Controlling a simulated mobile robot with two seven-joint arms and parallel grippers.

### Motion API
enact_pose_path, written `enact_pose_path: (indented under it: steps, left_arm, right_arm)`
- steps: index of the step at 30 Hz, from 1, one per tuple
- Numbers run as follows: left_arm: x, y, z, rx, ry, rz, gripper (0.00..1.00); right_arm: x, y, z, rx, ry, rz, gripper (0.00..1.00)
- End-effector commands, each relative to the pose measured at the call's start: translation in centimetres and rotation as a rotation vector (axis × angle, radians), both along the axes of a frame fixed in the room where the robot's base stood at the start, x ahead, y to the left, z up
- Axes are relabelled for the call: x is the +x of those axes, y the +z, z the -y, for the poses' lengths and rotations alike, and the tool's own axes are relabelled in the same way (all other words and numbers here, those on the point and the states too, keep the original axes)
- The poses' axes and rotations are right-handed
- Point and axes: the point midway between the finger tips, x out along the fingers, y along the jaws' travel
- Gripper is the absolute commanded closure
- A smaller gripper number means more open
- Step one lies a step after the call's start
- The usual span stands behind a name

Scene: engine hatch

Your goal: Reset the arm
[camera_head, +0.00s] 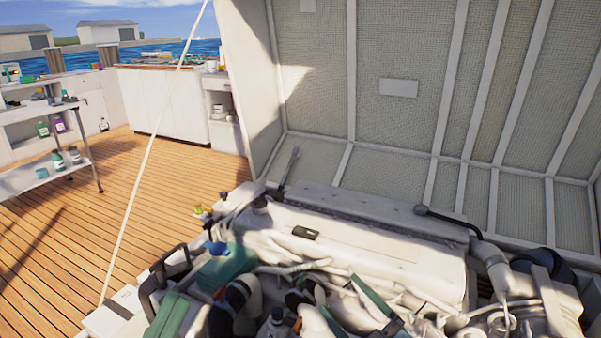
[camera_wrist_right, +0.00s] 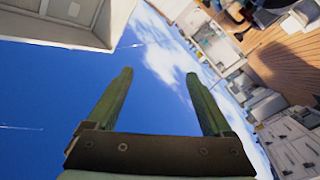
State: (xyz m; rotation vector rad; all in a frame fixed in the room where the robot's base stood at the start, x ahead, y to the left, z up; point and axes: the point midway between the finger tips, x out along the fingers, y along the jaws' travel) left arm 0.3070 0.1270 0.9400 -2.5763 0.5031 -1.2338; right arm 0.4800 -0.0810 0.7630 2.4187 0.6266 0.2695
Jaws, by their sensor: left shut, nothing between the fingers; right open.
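My right gripper (camera_head: 337,293) shows low in the head view, over the engine. Its two green fingers are apart and point up and to the left. In the right wrist view the same gripper (camera_wrist_right: 154,76) is open, with only sky between its fingers. My left gripper (camera_head: 178,300) seems to be the green part at the lower left, left of the engine. It is shut and holds nothing that I can see. Clutter around it hides its exact outline. The pale engine (camera_head: 350,250) fills the bottom middle of the head view.
The raised hatch lid (camera_head: 400,120) stands behind the engine. Wooden deck (camera_head: 140,180) lies open at the left. A shelf table (camera_head: 50,170) with bottles and a white counter (camera_head: 160,100) stand beyond. A thin pale rod (camera_head: 150,155) slants upward there.

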Motion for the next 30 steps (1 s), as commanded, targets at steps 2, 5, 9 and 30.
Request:
enact_pose_path:
  steps: [2, 5, 9, 30]
  left_arm:
    - [0.0, 0.0, 0.0, 0.0, 0.0, 0.0, 1.0]
    - [0.0, 0.0, 0.0, 0.0, 0.0, 0.0, 1.0]
    - [0.0, 0.0, 0.0, 0.0, 0.0, 0.0, 1.0]
    - [7.4, -7.0, -2.3, -0.001, 0.143, -0.721, 1.0]
  right_arm:
    - [-3.1, 4.0, 0.9, 0.149, -0.007, 0.114, 0.15]
    - [-6.8, 8.5, 2.2, 0.289, 0.005, 0.249, 0.15]
    - [-11.7, 13.3, 3.7, 0.414, 0.05, 0.403, 0.15]
    - [-10.0, 10.7, 6.9, 0.472, -0.18, -0.113, 0.15]
